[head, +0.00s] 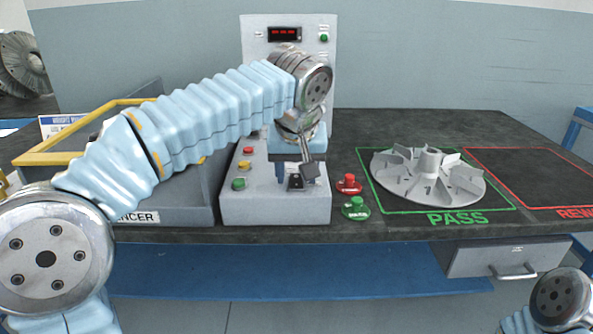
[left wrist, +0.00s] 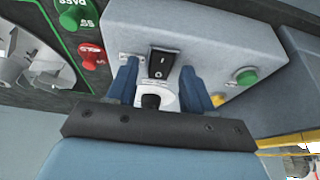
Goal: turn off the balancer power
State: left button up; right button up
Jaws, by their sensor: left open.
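The balancer's grey control box (head: 275,207) stands on the bench, with a small black power switch (head: 296,182) on its sloped top. In the left wrist view the black rocker switch (left wrist: 162,63) sits on a light plate, with a white mark on it. My left gripper (head: 294,177) is open and points down at the box. Its two blue fingers stand on either side of the switch, apart from it in the left wrist view. Whether the fingertips touch the box I cannot tell. My right gripper is out of view; only part of that arm shows at the lower right.
Red, yellow and green buttons (head: 238,184) line the box's left side. A red button (head: 348,184) and a green button (head: 355,208) stand right of it. A finned impeller (head: 428,178) lies on the PASS square. The display panel (head: 257,38) rises behind.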

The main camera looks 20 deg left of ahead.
aim_at(296, 184)
pick_arm(q)
grip_shut()
jog(key=shift+w+a+r+g, duration=0.1)
jog(key=shift+w+g, duration=0.2)
jog(key=shift+g, duration=0.5)
jog(key=shift+w+g+h, duration=0.1)
jog(key=shift+g+h, duration=0.3)
jog(key=shift+g, duration=0.1)
grip_release()
jog(key=shift+r, duration=0.1)
notch_tip(296, 184, up, 7)
jog(key=s, duration=0.1)
jog(key=shift+r, duration=0.15)
